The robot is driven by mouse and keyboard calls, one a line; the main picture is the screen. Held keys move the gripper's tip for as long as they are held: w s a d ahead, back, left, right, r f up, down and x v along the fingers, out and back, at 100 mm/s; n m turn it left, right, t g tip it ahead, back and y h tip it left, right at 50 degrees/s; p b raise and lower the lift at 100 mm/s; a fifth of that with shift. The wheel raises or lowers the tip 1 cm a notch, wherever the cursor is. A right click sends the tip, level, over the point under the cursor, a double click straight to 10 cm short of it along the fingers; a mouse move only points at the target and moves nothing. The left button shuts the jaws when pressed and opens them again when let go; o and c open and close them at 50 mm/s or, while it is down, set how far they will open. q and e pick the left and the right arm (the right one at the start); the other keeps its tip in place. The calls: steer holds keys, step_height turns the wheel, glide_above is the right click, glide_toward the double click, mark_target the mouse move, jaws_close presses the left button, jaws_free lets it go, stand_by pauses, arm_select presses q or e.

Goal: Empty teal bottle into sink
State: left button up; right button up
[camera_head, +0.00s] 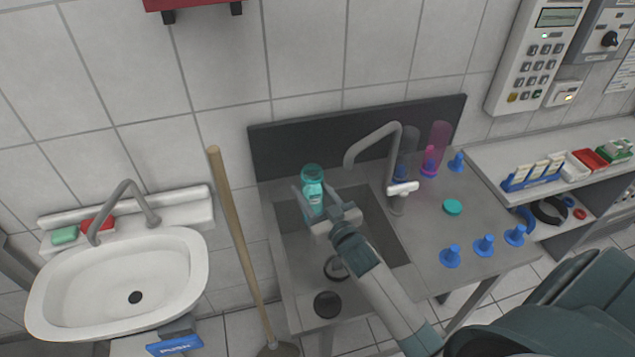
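The teal bottle (312,187) stands upright, or nearly so, at the back left of the steel sink (370,222). Its open-looking top faces up, and its contents cannot be made out. My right gripper (314,192) reaches in from the lower right over the basin. Its fingers are spread on either side of the bottle, with the spread looking wider than the bottle; contact cannot be told. A teal cap (453,207) lies on the steel counter right of the faucet. My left gripper is not in view.
A curved faucet (391,160) rises behind the basin, right of the bottle. Blue stoppers (484,245) and tinted cylinders (439,145) stand on the counter. A wooden-handled plunger (238,235) leans left of the sink, beside a white washbasin (110,285).

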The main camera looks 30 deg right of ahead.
steer(key=shift+d+f, duration=0.3)
steer(key=shift+d, duration=0.2)
steer(key=shift+d+f, duration=0.25)
steer(key=shift+d, duration=0.2)
steer(key=shift+f, duration=0.1)
steer(key=shift+d+f+n+b, duration=0.3)
steer(key=shift+f+n+b, duration=0.2)
steer(key=shift+n+b, duration=0.45)
steer(key=d+r+n+p, duration=0.1)
steer(key=d+r+n, duration=0.2)
steer(key=n, duration=1.8)
steer(key=shift+s+d+p, duration=0.15)
steer(key=shift+d+p, duration=0.2)
steer(key=shift+d, duration=1.3)
